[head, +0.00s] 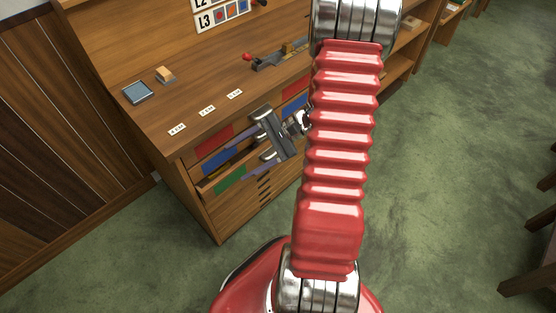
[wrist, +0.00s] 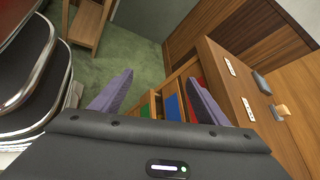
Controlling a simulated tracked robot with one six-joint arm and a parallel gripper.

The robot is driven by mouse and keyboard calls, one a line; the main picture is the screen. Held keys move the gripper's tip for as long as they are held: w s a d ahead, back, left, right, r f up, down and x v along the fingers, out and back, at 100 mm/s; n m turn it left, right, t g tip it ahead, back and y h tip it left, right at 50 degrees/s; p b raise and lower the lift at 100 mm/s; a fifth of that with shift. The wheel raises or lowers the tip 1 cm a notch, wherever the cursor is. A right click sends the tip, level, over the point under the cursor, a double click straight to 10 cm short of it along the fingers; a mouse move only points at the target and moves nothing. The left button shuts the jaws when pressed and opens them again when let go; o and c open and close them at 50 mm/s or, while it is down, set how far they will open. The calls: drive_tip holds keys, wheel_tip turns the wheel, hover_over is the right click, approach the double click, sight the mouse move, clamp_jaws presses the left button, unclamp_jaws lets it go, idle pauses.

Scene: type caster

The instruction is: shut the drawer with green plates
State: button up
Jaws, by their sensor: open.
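The drawer with the green plate (head: 230,181) is the lowest colored one on the wooden cabinet's front, and it stands out from the front. Its green plate also shows in the wrist view (wrist: 146,111), between my fingers. My gripper (head: 236,155) is open and empty, in front of the drawers, its fingers pointing left along the cabinet front. In the wrist view my gripper (wrist: 160,98) shows its two purple fingers spread apart. I cannot tell whether a finger touches the drawer. My gripper and arm hide the right part of the drawer fronts.
Above are a drawer with a blue plate (head: 219,160) and one with a red plate (head: 213,138). The cabinet top (head: 150,105) holds a blue-grey square (head: 138,92) and a small wooden block (head: 165,75). Green floor (head: 440,200) lies open on the right.

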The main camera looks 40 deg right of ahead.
drive_tip(key=s+d+f+m+t+h, duration=0.1)
drive_tip(key=d+f+m+t+h, duration=0.1)
drive_tip(key=d+f+m+t, duration=0.85)
drive_tip(key=m+t+h, duration=0.2)
drive_tip(key=m+h, duration=0.7)
approach(275, 156)
drive_tip(key=s, duration=0.6)
drive_tip(key=shift+s+a+n, duration=0.1)
drive_tip(key=shift+a+n, duration=0.05)
drive_tip(key=shift+n, duration=0.2)
drive_tip(key=shift+w+a, duration=0.2)
drive_tip(key=shift+w, duration=6.7)
drive_tip(key=shift+c, duration=0.6)
drive_tip(key=c, duration=1.2)
